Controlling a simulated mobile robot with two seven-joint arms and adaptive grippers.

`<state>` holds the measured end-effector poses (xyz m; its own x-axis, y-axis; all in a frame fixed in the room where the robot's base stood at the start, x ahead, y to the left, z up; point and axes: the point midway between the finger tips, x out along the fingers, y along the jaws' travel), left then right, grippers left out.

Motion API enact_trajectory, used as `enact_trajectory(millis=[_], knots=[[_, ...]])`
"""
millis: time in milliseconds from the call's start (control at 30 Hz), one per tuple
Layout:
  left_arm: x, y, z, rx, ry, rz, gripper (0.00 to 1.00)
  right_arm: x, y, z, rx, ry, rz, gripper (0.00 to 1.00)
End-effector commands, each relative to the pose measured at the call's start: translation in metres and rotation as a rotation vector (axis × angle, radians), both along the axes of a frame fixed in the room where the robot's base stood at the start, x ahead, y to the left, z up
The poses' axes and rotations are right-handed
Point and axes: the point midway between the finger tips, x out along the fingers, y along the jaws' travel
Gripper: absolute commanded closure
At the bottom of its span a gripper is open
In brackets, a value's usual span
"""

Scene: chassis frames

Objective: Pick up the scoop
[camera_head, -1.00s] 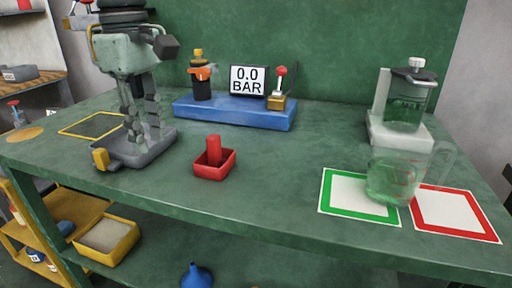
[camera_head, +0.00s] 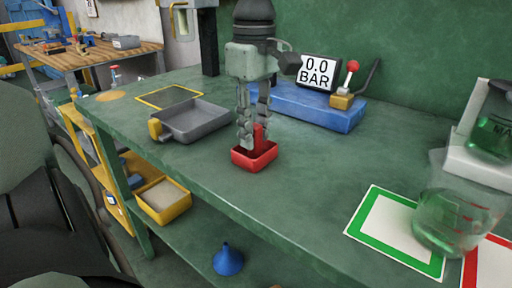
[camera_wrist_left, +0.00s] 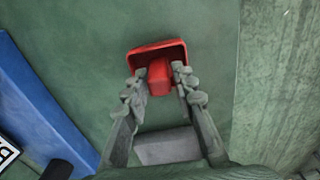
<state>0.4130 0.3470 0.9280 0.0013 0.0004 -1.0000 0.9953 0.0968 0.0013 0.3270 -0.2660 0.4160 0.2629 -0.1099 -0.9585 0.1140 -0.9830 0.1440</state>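The red scoop (camera_head: 255,162) is a small open red box with an upright red handle, standing on the green bench. In the left wrist view the scoop (camera_wrist_left: 160,76) lies at the top middle. My left gripper (camera_head: 252,132) points down at it from above. Its two fingers (camera_wrist_left: 161,82) are open, one on each side of the handle, with small gaps visible in the wrist view. Part of the handle is hidden by the fingers in the head view. My right gripper is not in view.
A grey tray with a yellow handle (camera_head: 200,124) stands to the left. A blue base (camera_head: 315,107) with a pressure display (camera_head: 317,73) is behind. The bench in front is clear.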

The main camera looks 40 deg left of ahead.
Motion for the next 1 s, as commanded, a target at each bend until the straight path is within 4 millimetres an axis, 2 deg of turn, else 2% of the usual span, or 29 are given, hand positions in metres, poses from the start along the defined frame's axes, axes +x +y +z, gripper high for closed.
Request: enact_trajectory(millis=[100,200,467,700,1000], knots=[[-0.001,0.001,-0.019,0.0,0.005,0.0,0.74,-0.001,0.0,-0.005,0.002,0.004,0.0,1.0],[-0.001,0.001,-0.03,0.0,0.004,0.001,0.74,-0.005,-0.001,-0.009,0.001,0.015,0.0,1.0],[0.0,0.001,-0.033,0.0,0.001,0.001,0.74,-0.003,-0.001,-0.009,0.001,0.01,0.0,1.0],[0.0,0.001,-0.033,0.0,0.001,0.001,1.0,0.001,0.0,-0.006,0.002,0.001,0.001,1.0],[0.0,0.001,-0.032,0.0,0.0,0.001,1.0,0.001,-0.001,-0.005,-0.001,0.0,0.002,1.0]])
